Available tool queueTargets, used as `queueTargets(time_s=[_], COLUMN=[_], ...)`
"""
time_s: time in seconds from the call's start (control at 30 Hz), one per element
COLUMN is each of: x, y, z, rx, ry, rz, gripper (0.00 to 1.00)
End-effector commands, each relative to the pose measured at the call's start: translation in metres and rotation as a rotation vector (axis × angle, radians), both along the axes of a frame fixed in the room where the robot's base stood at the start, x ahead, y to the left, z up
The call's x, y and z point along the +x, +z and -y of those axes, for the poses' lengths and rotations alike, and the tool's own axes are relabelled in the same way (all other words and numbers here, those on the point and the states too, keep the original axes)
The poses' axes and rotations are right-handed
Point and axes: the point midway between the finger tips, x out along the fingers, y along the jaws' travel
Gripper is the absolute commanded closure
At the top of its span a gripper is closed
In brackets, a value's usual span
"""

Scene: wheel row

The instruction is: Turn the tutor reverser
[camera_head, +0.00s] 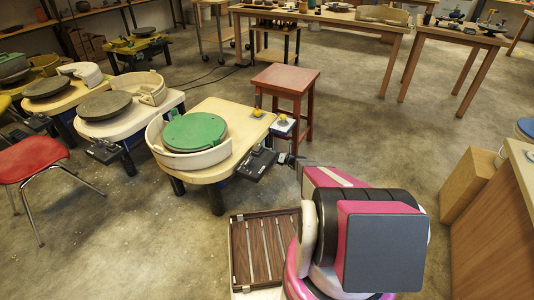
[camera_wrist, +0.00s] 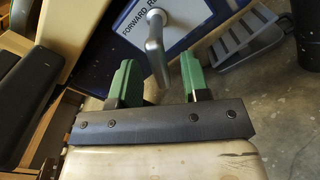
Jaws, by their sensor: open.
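The reverser lever (camera_wrist: 155,42) is a grey metal handle on a blue-edged white panel (camera_wrist: 185,22) marked "FORWARD RE…", the rest of the lettering being covered. My gripper (camera_wrist: 158,75) has two green fingers, apart, with nothing held. The lever's lower end shows in the gap between the fingers, nearer the left one; I cannot tell whether it touches. In the head view, a small white panel (camera_head: 284,127) sits at the right side of the nearest wheel, which has a green disc (camera_head: 195,132). My arm reaches towards it from the lower right.
A grey foot pedal (camera_wrist: 245,40) lies right of the panel; one also shows in the head view (camera_head: 253,165). A red-brown stool (camera_head: 285,80) stands close behind the nearest wheel. More wheels and a red chair (camera_head: 30,160) are left.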

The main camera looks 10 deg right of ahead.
Motion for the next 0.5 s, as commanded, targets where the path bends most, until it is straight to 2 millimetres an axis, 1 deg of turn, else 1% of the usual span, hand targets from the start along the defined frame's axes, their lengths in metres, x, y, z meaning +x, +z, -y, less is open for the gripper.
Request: queueTargets(time_s=[0.03,0.1,0.2,0.33,0.5], x=[0.006,0.011,0.017,0.020,0.021], y=[-0.001,-0.001,-0.001,-0.001,0.000], z=[-0.007,-0.015,-0.022,-0.028,-0.030], rx=[-0.001,0.000,0.000,0.000,0.000], ry=[0.001,0.001,0.000,0.000,0.000], rz=[0.001,0.000,0.000,0.000,0.000], gripper=[0.57,0.57,0.57,0.57,0.57])
